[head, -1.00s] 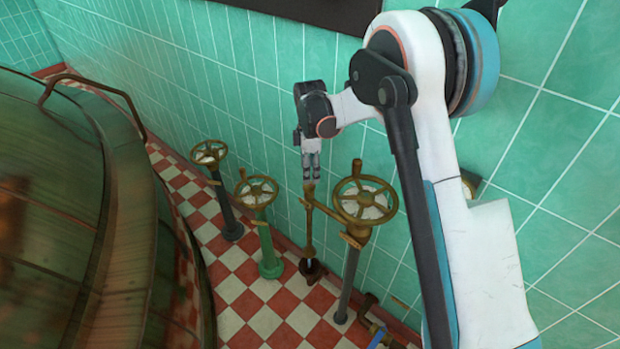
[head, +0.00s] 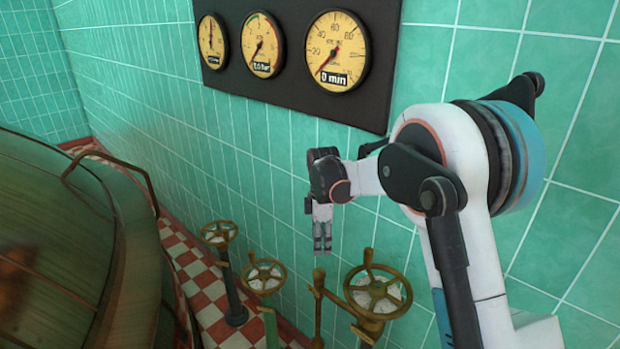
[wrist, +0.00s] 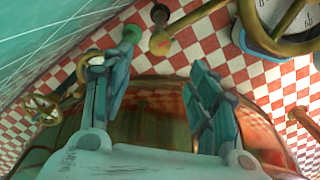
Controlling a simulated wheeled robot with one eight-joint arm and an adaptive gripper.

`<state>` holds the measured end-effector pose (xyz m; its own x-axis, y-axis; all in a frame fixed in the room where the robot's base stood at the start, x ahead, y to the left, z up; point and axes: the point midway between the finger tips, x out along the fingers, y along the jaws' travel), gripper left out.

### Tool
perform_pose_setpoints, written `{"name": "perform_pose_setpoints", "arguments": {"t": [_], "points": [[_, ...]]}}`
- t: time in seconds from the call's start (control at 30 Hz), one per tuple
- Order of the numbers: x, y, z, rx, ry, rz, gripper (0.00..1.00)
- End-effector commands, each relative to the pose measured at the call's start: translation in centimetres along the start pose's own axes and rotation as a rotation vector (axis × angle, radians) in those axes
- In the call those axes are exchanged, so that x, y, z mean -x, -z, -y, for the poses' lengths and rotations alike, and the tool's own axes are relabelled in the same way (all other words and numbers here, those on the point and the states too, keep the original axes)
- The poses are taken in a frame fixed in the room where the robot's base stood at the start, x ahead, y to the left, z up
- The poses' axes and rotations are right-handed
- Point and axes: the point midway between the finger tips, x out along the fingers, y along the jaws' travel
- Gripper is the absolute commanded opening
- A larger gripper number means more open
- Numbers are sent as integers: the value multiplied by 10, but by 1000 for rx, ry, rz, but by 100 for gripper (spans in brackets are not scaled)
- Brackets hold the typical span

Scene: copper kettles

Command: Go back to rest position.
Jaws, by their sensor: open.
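My gripper (head: 322,243) hangs fingers-down in front of the green tiled wall in the head view, above the valves. In the wrist view my gripper (wrist: 160,88) shows two fingers spread apart with nothing between them. A brass lever valve (head: 318,290) stands just below the fingertips in the head view, apart from them. A large brass handwheel (head: 377,291) is to its right. My white arm comes in from the right side.
Two more handwheels stand to the left, one on a green post (head: 264,277) and one on a dark post (head: 219,234). A big copper kettle (head: 60,240) fills the left. A dark panel with three gauges (head: 337,50) hangs on the wall. Checkered floor (head: 198,275) lies between.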

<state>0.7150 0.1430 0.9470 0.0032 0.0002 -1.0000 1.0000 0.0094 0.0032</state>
Motion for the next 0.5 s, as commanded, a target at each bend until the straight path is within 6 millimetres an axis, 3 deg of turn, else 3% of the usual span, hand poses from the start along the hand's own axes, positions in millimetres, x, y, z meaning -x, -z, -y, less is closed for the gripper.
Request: {"name": "perform_pose_setpoints", "arguments": {"t": [0.17, 0.5], "points": [[29, -12, 15, -88, -33, -8, 54], [103, -48, 72, -389, -144, -51, 54]]}}
